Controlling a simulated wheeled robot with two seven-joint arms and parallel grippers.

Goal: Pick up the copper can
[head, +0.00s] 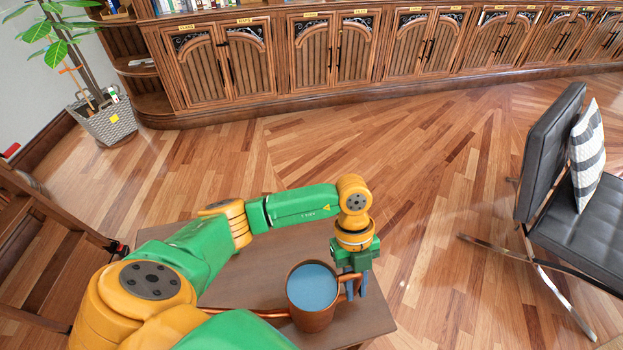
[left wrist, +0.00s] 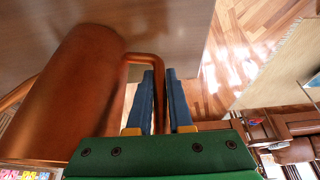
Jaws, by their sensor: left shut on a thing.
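The copper can (head: 312,318) is at the near end of a small brown table (head: 235,287), with blue inside its round opening. Its long thin spout runs to the left, partly behind my arm. My left gripper (head: 357,287) is at the can's right side, shut on its handle. In the left wrist view, the blue fingers (left wrist: 163,98) close around the bent handle bar, and the can's body (left wrist: 68,95) is just left of them. I cannot tell whether the can's base touches the table. My right gripper is not in view.
A black chair (head: 590,225) with a striped cushion (head: 587,155) stands at the right. A wooden ladder (head: 45,255) is at the left, and a potted plant (head: 108,122) is behind it. Wooden cabinets (head: 335,60) line the back. The floor between is clear.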

